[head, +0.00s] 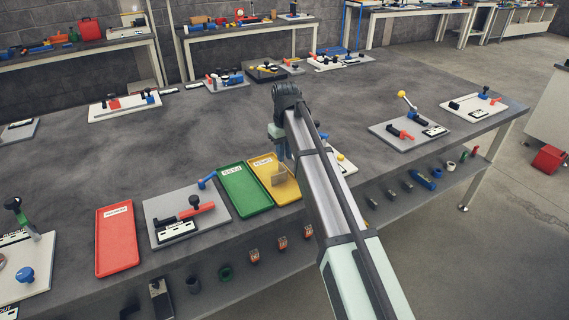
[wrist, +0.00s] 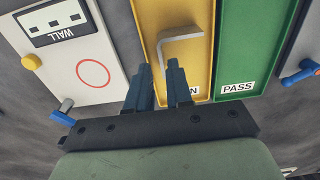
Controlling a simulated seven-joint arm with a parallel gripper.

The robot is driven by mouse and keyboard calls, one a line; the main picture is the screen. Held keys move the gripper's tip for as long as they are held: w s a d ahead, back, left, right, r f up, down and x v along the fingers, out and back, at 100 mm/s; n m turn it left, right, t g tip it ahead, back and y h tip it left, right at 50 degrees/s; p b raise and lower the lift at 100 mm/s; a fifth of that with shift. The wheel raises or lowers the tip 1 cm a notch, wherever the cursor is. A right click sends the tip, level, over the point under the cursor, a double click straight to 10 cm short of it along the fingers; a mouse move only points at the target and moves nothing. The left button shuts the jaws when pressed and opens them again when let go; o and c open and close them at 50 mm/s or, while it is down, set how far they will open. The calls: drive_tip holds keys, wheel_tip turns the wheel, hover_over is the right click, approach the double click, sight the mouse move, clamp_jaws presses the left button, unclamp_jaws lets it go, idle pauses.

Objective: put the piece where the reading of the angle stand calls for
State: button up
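A grey bent strip, the piece (wrist: 182,37), shows in the wrist view. One leg runs between my fingers and the other bends off to the right over the yellow tray (wrist: 226,8). My gripper (wrist: 160,72) appears shut on that leg. In the head view the piece (head: 279,179) hangs below my gripper (head: 278,158) over the yellow tray. Whether it touches the tray floor is unclear. The green tray (head: 245,190), marked PASS in the wrist view, lies beside it; a red tray (head: 117,240) lies farther left. I cannot tell which stand is the angle stand, nor its reading.
A white board (wrist: 88,95) with a WALL plate, red ring and yellow knob is beside the yellow tray. A grey board (head: 160,212) with red, black and blue parts stands between the red and green trays. Other stands line the bench edges; the bench middle is clear.

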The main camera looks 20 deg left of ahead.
drive_tip(key=shift+r, duration=2.95)
